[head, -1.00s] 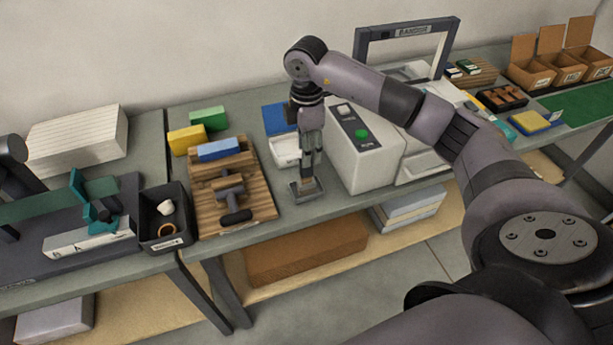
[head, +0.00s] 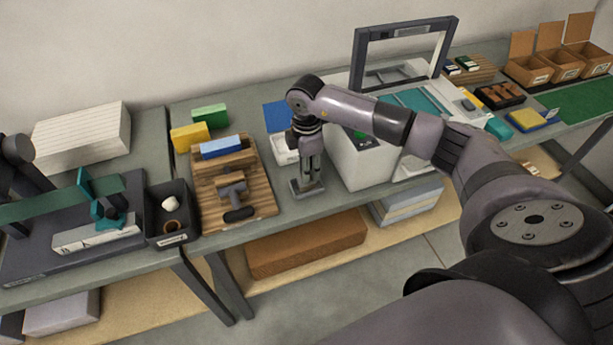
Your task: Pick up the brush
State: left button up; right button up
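My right gripper (head: 311,176) points down at the front of the table, just right of the wooden board. Its fingers are low over a small grey stand (head: 306,190) near the table edge. The brush is not clearly visible; the fingers and wrist cover what is in the stand. I cannot tell whether the fingers are open or closed on something. My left gripper is not in view.
A wooden board (head: 263,201) with a grey roller (head: 233,192) lies left of the gripper. A white machine (head: 353,160) stands close on the right. A white tray (head: 285,158) is behind. A black bin (head: 153,222) sits farther left.

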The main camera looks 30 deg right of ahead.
grip_shut()
dwell(0.5)
